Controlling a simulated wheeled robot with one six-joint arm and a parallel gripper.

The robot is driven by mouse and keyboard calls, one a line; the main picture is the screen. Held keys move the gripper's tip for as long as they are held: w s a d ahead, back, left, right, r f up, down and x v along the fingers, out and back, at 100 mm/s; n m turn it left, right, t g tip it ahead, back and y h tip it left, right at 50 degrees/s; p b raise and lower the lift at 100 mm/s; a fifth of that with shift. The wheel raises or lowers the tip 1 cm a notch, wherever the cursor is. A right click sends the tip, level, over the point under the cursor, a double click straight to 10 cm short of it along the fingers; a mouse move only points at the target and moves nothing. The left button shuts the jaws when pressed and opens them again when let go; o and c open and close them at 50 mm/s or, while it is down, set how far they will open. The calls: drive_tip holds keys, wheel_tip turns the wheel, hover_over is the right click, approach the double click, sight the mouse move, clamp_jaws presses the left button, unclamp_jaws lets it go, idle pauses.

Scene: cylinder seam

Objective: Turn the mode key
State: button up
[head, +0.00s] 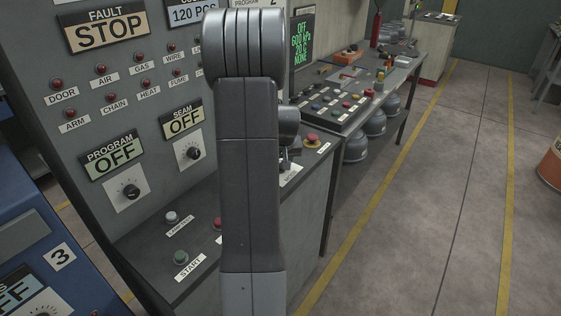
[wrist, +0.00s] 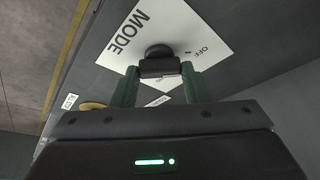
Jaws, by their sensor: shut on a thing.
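The mode key (wrist: 159,64) is a dark knob with a bar-like grip, standing on a white plate (wrist: 205,45) marked MODE and OFF in the wrist view. My gripper (wrist: 160,84) has its two green fingers on either side of the key's grip, shut on it. In the head view, my own arm covers the key; part of the white plate (head: 293,172) shows just right of the arm, on the console's sloping desk. The far end of the key and its exact angle are partly hidden by the gripper.
The control panel (head: 75,140) carries FAULT STOP, PROGRAM OFF and SEAM OFF signs with knobs. A red mushroom button (head: 313,140) sits on the desk close to the arm. A bench (head: 372,92) with buttons stands behind.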

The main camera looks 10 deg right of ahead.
drive_tip(key=o, duration=1)
drive_tip(key=b+v, duration=0.1)
drive_tip(key=v, duration=1.3)
drive_tip(key=shift+f, duration=0.1)
drive_tip(key=shift+f, duration=0.15)
drive_tip(key=p+x, duration=0.1)
drive_tip(key=x, duration=1.2)
drive_tip(key=shift+w+f, duration=0.2)
drive_tip(key=shift+r, duration=0.1)
